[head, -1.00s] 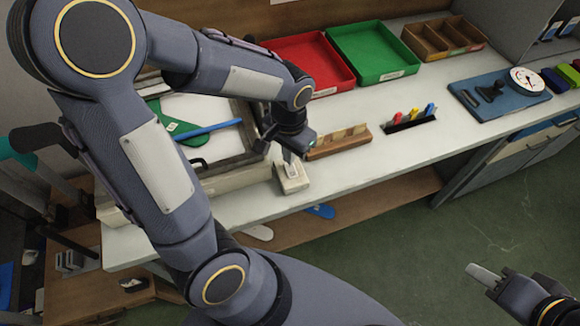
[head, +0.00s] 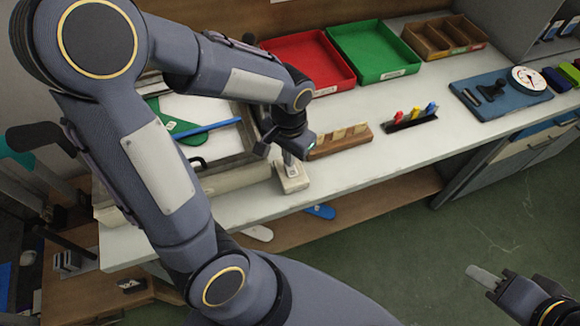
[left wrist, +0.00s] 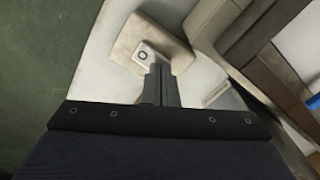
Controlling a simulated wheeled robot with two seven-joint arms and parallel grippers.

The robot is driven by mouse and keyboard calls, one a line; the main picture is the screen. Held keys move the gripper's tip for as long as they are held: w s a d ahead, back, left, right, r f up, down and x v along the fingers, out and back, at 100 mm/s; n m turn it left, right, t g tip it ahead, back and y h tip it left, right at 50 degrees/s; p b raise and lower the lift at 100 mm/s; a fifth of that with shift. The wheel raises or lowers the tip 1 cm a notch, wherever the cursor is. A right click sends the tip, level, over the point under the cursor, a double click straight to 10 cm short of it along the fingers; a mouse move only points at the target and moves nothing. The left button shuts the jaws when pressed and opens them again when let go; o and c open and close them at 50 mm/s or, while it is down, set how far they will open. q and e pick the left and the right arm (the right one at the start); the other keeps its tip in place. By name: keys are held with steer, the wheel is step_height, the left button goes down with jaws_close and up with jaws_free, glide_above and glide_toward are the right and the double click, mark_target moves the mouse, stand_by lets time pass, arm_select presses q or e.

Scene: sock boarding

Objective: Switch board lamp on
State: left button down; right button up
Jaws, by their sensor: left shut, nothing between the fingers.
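The switch block is a small cream box (head: 292,180) on the front edge of the white table, beside the light-board frame. In the left wrist view it is a cream block (left wrist: 128,50) with a grey plate and a dark ring mark (left wrist: 143,54) on top. My left gripper (head: 289,158) points down at the block with its fingers together and empty. In the left wrist view the fingertips (left wrist: 160,72) are right at the grey plate; I cannot tell whether they touch it. My right gripper (head: 485,278) is at the lower right, away from the table, with a pale tip whose nature is unclear.
The light board (head: 215,108) holds a green sock shape and a blue strip, partly hidden by my left arm. A wooden rack (head: 340,143), a pen holder (head: 410,123), red (head: 308,62) and green trays (head: 372,52) stand behind and right.

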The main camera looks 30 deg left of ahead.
arm_select(q)
steer(key=shift+f, duration=0.3)
steer(key=shift+r, duration=0.1)
step_height(320, 180, up, 7)
steer(key=p, duration=0.5)
steer(key=shift+p, duration=0.4)
steer(key=shift+s, duration=0.1)
stand_by(0.4)
